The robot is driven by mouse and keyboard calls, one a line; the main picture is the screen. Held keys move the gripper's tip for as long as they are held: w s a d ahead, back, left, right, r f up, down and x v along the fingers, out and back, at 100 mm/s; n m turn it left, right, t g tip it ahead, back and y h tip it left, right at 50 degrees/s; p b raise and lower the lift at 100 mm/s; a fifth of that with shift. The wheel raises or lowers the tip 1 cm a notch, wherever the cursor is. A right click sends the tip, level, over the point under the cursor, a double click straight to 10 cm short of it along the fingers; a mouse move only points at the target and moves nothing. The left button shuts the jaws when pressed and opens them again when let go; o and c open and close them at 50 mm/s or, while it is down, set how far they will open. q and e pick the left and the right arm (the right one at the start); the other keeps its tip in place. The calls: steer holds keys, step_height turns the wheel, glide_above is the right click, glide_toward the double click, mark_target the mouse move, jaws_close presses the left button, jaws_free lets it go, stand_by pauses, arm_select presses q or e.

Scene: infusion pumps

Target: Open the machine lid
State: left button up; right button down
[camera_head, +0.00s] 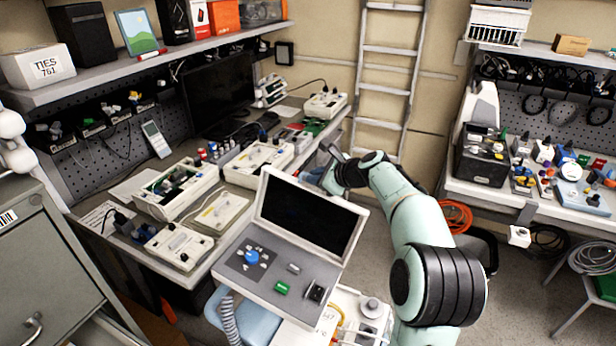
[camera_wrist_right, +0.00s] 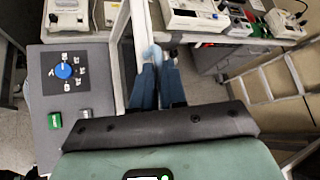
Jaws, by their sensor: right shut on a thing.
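The machine (camera_head: 285,262) is a light grey console with a blue knob (camera_head: 251,256) and a green part on its panel. Its lid (camera_head: 311,214), a white frame around a dark screen, stands raised and tilted back at the panel's far side. My right gripper (camera_head: 331,158) is at the lid's upper edge, partly hidden by my wrist. My left gripper is not in view.
A workbench (camera_head: 227,238) with several open pump units and a monitor (camera_head: 219,92) lies to the left. A ladder (camera_head: 388,80) leans at the back wall. A grey cabinet (camera_head: 48,255) stands at the left.

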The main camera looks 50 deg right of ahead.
steer(key=shift+a, duration=0.2)
steer(key=c, duration=1.2)
jaws_free()
steer(key=b+v, duration=0.1)
steer(key=v, duration=1.2)
steer(key=shift+s+r, duration=0.15)
steer(key=shift+s, duration=0.05)
